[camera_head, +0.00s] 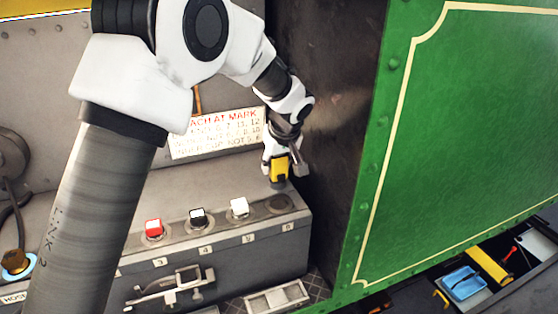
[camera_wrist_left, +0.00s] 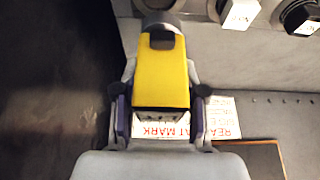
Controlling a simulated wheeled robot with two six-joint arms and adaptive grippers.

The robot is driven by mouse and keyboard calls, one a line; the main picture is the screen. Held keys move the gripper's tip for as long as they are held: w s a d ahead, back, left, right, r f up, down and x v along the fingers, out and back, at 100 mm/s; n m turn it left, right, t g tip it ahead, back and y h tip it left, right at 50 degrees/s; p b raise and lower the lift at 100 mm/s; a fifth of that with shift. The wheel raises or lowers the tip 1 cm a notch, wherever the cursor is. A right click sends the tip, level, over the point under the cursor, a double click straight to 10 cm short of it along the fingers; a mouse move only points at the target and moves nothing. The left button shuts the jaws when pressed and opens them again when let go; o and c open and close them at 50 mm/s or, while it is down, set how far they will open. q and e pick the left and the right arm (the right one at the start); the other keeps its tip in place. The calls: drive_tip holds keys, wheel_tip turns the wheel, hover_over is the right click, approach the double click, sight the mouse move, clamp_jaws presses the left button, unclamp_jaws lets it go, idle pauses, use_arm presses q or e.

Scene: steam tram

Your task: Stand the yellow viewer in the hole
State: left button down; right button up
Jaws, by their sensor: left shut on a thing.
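The yellow viewer (camera_head: 279,169) is between the fingers of my left gripper (camera_head: 284,160). It is roughly upright, over the back edge of the grey box's top, near the dark round hole (camera_head: 281,205) at its right end. A gap seems to separate it from the hole. In the left wrist view the yellow viewer (camera_wrist_left: 162,78) lies between both fingers (camera_wrist_left: 160,118), its far end by a grey round part. Red (camera_head: 153,228), black (camera_head: 198,217) and white (camera_head: 239,207) viewers stand in a row to the left. My right gripper is not in view.
The grey box (camera_head: 240,262) has numbered labels and a latch on its front. A dark wall (camera_head: 325,110) and green panel (camera_head: 460,120) rise close on the right. A sign (camera_head: 215,133) is behind. A tray with a blue container (camera_head: 464,283) is lower right.

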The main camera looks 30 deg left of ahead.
sight(277, 184)
use_arm(q)
drive_tip(key=shift+s+a+f, duration=0.15)
drive_tip(key=shift+s+f, duration=0.05)
drive_tip(key=shift+f, duration=0.25)
drive_tip(key=f, duration=0.1)
drive_tip(key=w+f+b, duration=0.1)
drive_tip(key=shift+w+d+f+b, duration=0.25)
drive_tip(key=shift+f+b, duration=0.15)
drive_tip(key=shift+f, duration=0.35)
drive_tip(key=shift+s+a+f+b, duration=0.15)
drive_tip(key=shift+s+f+b, duration=0.3)
drive_tip(key=shift+f+b, duration=0.7)
drive_tip(key=shift+b, duration=0.15)
drive_tip(key=shift+w+f, duration=0.25)
drive_tip(key=shift+w, duration=0.05)
drive_tip(key=c, duration=0.6)
unclamp_jaws()
drive_tip(key=shift+s+r, duration=0.1)
drive_tip(key=shift+s, duration=0.1)
drive_tip(key=o, duration=0.6)
drive_tip(key=shift+w, duration=0.1)
